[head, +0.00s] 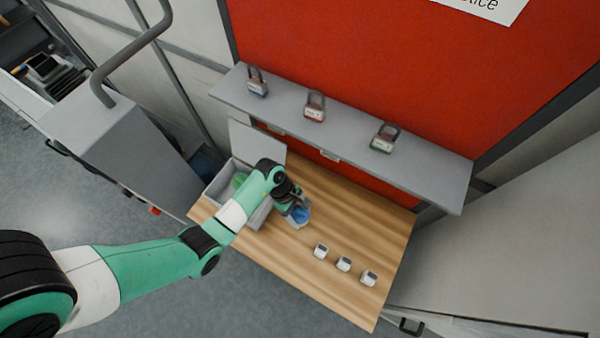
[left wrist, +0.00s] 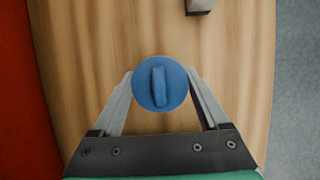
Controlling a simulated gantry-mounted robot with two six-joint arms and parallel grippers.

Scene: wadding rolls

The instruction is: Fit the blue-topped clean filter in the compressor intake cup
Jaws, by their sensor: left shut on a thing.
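The blue-topped filter (head: 301,213) is at my left gripper (head: 296,207), over the wooden table in the head view. In the left wrist view its round blue top (left wrist: 160,84), with a raised bar across it, sits between the two fingers of my left gripper (left wrist: 160,88). The fingers are shut on its sides. A pale part shows under the blue top in the head view; I cannot tell whether it is the filter's body or the intake cup. I cannot make out the compressor intake cup for certain. My right gripper is not in view.
A grey open bin (head: 258,215) with something green inside stands left of the gripper. Three small pale blocks (head: 343,264) lie at the table's right. Above, a grey shelf (head: 425,165) carries three padlocks (head: 315,106). The wooden table (head: 320,290) has bare room at its front.

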